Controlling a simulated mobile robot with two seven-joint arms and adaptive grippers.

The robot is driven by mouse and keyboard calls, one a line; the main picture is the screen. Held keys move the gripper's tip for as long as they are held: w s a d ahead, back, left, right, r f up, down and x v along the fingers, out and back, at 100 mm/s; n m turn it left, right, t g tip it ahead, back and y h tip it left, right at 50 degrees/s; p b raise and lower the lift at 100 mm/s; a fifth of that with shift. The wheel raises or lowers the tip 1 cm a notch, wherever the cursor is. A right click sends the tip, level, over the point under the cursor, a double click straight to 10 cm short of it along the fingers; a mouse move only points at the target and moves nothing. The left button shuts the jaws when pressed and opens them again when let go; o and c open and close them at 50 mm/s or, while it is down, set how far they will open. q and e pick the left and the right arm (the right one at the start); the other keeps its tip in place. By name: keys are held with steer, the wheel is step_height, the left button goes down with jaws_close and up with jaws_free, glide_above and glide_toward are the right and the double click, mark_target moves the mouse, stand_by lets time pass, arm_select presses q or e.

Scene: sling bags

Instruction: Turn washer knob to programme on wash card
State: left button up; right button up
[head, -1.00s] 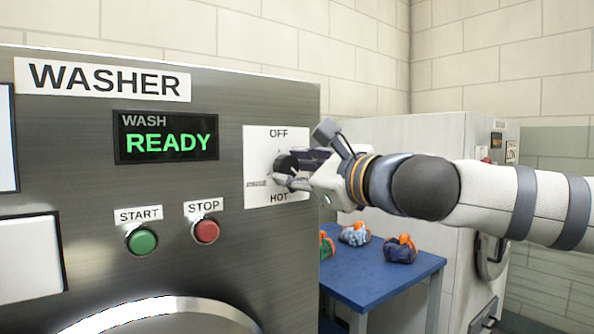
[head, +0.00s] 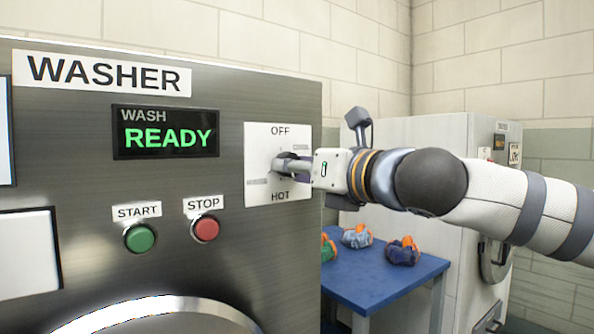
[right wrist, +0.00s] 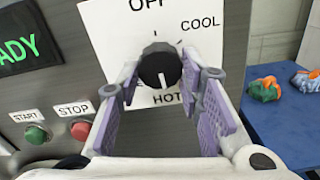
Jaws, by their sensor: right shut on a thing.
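The washer knob (right wrist: 160,66) is black and round, on a white dial plate (head: 256,140) marked OFF at top and HOT at bottom. The right wrist view also shows COOL at the plate's upper right. A pale mark low on the knob's face points down towards HOT. My right gripper (right wrist: 157,80) is shut on the knob, with a purple-padded finger on each side. In the head view, my right gripper (head: 292,167) mostly hides the knob. The plate's left label is unreadable there. No readable wash card shows. My left gripper is out of view.
The WASHER display (head: 165,132) reads WASH READY. A green START button (head: 139,238) and red STOP button (head: 205,228) sit left of the plate. A blue table (head: 390,285) with several bundles stands behind, beside a pale machine (head: 400,130).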

steer(key=shift+m, duration=0.5)
steer(key=o, duration=1.2)
steer(key=shift+c, duration=0.2)
steer(key=v, duration=1.2)
